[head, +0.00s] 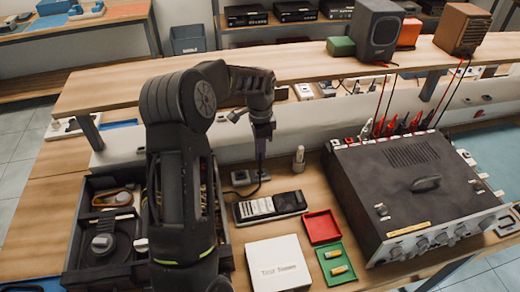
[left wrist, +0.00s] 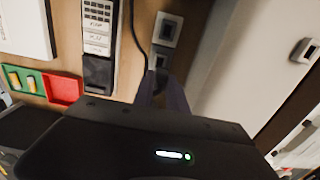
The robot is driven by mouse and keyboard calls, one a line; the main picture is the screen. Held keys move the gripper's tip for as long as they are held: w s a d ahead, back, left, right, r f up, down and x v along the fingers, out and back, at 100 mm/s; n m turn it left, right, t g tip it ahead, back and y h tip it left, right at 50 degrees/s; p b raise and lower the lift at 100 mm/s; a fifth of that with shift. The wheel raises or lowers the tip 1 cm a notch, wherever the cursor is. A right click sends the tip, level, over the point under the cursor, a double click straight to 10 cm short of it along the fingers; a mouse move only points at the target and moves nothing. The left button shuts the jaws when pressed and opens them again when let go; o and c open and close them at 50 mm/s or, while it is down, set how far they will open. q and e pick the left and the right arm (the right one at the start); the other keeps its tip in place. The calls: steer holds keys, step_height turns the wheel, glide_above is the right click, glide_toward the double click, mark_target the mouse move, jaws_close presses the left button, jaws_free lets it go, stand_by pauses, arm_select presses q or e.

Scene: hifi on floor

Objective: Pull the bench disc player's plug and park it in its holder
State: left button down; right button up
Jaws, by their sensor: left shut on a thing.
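My left gripper (head: 262,136) points down over the bench, behind the black labelled device. In the left wrist view its fingers (left wrist: 163,92) are shut on a small dark plug, mostly hidden between them. A black cord (left wrist: 139,32) curves to the fingertips; its lower part also shows in the head view (head: 258,186). A small grey block with a dark opening (head: 240,177) sits on the bench beside the cord; it also shows in the left wrist view (left wrist: 166,29). A second small block (left wrist: 159,62) lies right by the fingertips. I cannot tell which is socket or holder, nor identify the disc player.
A black labelled device (head: 270,206), a white box (head: 279,264), red (head: 321,227) and green (head: 337,264) trays stand in front. A large bench instrument (head: 410,190) fills the right. A raised shelf (head: 300,68) runs behind.

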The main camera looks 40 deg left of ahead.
arm_select(q)
steer(key=shift+f+b, duration=1.45)
steer(key=shift+f, duration=0.9)
steer(key=shift+f+b, duration=0.7)
steer(key=shift+f, duration=0.25)
stand_by(0.6)
steer(key=c, duration=1.3)
jaws_free()
steer(key=shift+o, duration=0.2)
step_height(320, 180, up, 8)
steer(key=shift+f+b, duration=0.1)
steer(key=shift+b, duration=0.6)
